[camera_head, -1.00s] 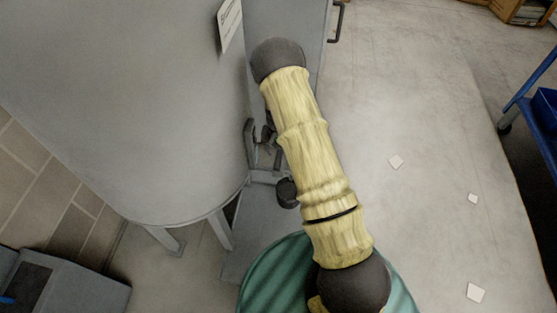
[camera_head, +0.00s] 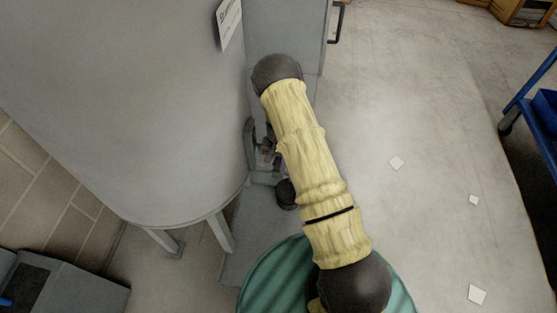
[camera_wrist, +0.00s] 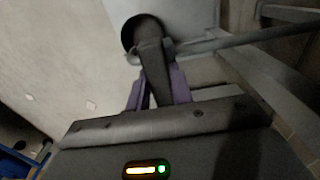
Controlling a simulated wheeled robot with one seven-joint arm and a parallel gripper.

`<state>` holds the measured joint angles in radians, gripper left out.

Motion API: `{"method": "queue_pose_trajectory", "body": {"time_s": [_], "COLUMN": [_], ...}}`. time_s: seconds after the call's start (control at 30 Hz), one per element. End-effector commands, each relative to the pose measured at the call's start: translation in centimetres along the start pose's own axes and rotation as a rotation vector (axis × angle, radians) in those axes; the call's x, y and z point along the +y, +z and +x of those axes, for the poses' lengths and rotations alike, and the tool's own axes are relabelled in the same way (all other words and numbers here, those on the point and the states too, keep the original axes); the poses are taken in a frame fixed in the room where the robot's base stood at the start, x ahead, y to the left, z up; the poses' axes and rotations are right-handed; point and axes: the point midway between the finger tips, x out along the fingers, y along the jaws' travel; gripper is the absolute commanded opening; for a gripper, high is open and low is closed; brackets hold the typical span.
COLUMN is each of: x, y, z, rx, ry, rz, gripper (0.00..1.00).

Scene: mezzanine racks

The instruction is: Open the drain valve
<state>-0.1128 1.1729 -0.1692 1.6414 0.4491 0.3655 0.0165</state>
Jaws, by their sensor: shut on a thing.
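The drain valve shows in the wrist view as a dark round end (camera_wrist: 138,33) with a dark flat lever (camera_wrist: 152,62) coming off it. My gripper (camera_wrist: 160,92) has purple-grey fingers and is shut on the lever, with one finger on each side. In the head view the valve area is low at the right side of the large grey tank (camera_head: 120,100), mostly hidden behind my yellow-sleeved arm. My gripper is hardly discernible there among dark parts (camera_head: 262,150).
A grey cabinet (camera_head: 290,35) with a dark handle stands beside the tank. A blue cart (camera_head: 540,105) stands at the right edge. A grey box (camera_head: 75,290) is at lower left. Open floor with white scraps (camera_head: 397,163) lies to the right.

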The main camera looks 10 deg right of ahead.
Motion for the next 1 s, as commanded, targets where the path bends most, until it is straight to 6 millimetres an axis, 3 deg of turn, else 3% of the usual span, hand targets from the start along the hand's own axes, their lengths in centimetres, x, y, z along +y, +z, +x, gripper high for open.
{"method": "queue_pose_trajectory", "body": {"time_s": [0.47, 1.0], "x": [0.05, 0.04], "y": [0.01, 0.01], "z": [-0.06, -0.09], "rx": [-0.001, -0.001], "ry": [0.000, -0.001], "rz": [-0.112, -0.564], "gripper": [0.00, 0.00]}}
